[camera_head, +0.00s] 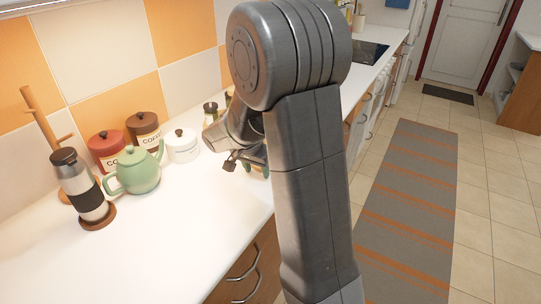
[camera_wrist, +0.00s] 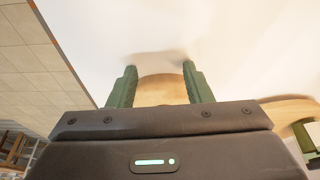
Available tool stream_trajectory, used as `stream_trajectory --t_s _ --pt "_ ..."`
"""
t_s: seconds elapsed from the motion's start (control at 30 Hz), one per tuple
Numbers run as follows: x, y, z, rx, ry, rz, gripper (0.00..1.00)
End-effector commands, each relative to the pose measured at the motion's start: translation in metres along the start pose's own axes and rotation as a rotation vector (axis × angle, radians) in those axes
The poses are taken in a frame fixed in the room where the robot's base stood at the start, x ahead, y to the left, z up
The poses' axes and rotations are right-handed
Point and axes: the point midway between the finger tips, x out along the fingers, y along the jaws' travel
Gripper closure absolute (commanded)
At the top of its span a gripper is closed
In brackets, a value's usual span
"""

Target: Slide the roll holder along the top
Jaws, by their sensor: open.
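My gripper (camera_wrist: 160,72) is open, with its two green fingers apart over the white countertop (camera_wrist: 100,30) in the wrist view. A pale round wooden piece (camera_wrist: 160,92) shows between the fingers, and my gripper's body hides its near part. It may be the base of the roll holder, but I cannot tell for sure. I cannot tell whether the fingers touch it. In the head view my gripper (camera_head: 232,162) is low over the counter, partly hidden by my arm. My arm also covers the counter behind it, and no roll holder can be made out clearly there.
A green teapot (camera_head: 138,175), a steel and black coffee press (camera_head: 84,190), red (camera_head: 104,147) and brown (camera_head: 143,130) canisters, and a white lidded jar (camera_head: 182,147) stand left of my gripper. The front counter is clear. Another wooden piece (camera_wrist: 275,110) lies right in the wrist view.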

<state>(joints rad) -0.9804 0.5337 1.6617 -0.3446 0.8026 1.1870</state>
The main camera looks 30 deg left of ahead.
Motion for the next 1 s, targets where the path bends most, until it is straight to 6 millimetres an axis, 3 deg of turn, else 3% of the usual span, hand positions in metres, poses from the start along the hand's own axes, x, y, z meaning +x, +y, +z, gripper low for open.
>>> stream_trajectory --t_s 0.37,1.0 --pt "0.001 0.000 -0.002 0.001 0.000 0.000 0.55" --pt "0.013 0.000 -0.044 0.003 0.000 0.000 0.55"
